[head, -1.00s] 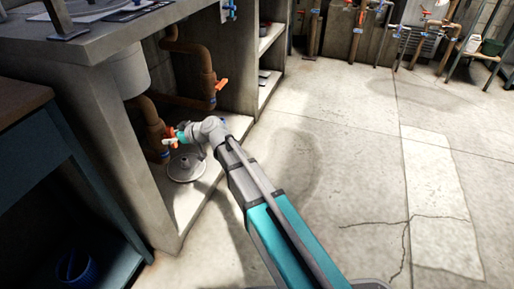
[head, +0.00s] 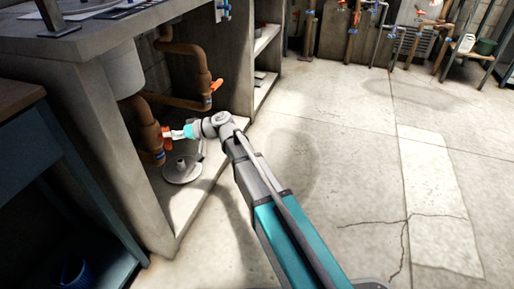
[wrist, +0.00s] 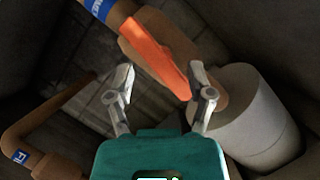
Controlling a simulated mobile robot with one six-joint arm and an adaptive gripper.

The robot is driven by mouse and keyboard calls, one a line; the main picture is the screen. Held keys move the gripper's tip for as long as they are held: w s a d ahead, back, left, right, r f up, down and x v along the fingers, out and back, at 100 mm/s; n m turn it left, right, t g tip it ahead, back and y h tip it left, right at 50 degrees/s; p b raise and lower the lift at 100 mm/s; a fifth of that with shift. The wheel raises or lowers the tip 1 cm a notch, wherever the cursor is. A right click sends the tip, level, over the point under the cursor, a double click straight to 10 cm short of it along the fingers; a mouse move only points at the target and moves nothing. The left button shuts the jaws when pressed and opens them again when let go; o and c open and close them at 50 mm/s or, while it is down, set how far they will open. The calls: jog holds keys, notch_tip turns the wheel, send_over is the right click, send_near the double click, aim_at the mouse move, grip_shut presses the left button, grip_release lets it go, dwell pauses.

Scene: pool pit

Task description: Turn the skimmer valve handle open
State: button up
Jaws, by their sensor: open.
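The orange skimmer valve handle (wrist: 158,52) sits on a brown pipe that carries a blue label (wrist: 97,7), only partly readable, in the wrist view. It slants down to the right, and its free end lies between my fingertips, nearer the right one. My gripper (wrist: 162,78) is open around this end; I cannot tell whether a finger touches it. In the head view the orange handle (head: 166,137) is on the lower left pipe under the counter, and my gripper (head: 178,134) reaches it from the right, partly covering the valve.
A second orange handle (head: 216,85) is on the pipe behind. A grey round flange (head: 183,172) lies on the ledge below my gripper. A pale cylinder (wrist: 250,115) stands close to my right finger. The counter's side wall (head: 115,150) bounds the left; open floor is to the right.

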jog(key=s+d+m+h+p, duration=0.1)
jog(key=s+d+h+p, duration=0.2)
jog(key=d, duration=0.6)
jog(key=s+d+r+m+h+p, duration=0.1)
jog(key=s+d+h+p, duration=0.2)
jog(key=d, duration=0.6)
jog(key=s+d+m+h+p, duration=0.1)
jog(key=s+d+h+p, duration=0.2)
jog(key=d+p, duration=0.3)
jog(key=d, duration=0.4)
jog(key=shift+s+r+m+g+p, duration=0.3)
jog(key=shift+r+m+p, duration=0.1)
jog(key=shift+a, duration=0.1)
jog(key=w+a+r+n+p, duration=0.3)
jog(key=a+p, duration=0.1)
jog(key=a, duration=0.4)
jog(key=w+a+r+n+p, duration=0.3)
jog(key=a+r, duration=0.1)
jog(key=a, duration=0.4)
jog(key=w+a+r+n+h+p, duration=0.1)
jog(key=w+a+r+n+p, duration=0.2)
jog(key=a, duration=0.5)
jog(key=shift+w+a+r+n+g+p, duration=0.15)
jog(key=shift+w+r+n+g+p, duration=0.25)
jog(key=shift+p, duration=0.45)
jog(key=shift+s+f, duration=0.1)
jog(key=b+x, duration=1.2)
jog(key=x, duration=0.1)
jog(key=shift+f+b, duration=0.25)
jog(key=shift+b, duration=0.05)
